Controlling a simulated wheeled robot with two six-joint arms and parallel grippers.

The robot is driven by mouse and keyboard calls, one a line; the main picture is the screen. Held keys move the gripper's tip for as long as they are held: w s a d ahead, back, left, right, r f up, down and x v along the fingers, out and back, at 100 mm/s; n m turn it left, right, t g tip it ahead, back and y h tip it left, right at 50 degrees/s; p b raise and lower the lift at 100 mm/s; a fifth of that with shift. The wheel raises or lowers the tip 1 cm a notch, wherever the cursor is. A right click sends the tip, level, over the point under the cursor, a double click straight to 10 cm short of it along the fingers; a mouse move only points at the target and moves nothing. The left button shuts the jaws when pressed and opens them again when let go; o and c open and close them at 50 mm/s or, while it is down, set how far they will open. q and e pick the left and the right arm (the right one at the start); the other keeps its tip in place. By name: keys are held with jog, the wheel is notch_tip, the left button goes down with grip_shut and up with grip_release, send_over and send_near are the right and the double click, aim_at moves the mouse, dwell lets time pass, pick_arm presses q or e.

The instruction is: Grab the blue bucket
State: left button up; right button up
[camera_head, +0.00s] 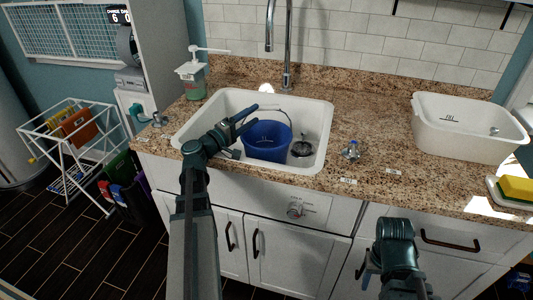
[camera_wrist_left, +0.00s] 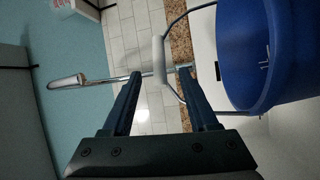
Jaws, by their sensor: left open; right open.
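The blue bucket (camera_head: 268,143) stands in the white sink basin (camera_head: 318,120), with its thin wire handle raised. In the left wrist view the bucket (camera_wrist_left: 268,50) fills the upper right, and the handle's pale grip (camera_wrist_left: 158,50) shows between the fingertips. My left gripper (camera_head: 255,114) is open at the bucket's left rim, close to the handle. In the left wrist view its two fingers (camera_wrist_left: 160,76) are spread and hold nothing. My right gripper (camera_head: 366,266) is low in front of the cabinets, mostly hidden by its own wrist, with nothing visible in it.
The faucet (camera_head: 287,60) rises behind the sink. A soap dispenser (camera_head: 192,78) stands left of it. A white tub (camera_head: 466,128) and a yellow sponge (camera_head: 517,187) are on the right. A drying rack (camera_head: 72,150) stands left.

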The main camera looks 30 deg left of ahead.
aim_at(265, 108)
pick_arm(q)
jog(key=shift+p+x, duration=0.4)
jog(key=shift+x, duration=2.75)
grip_shut()
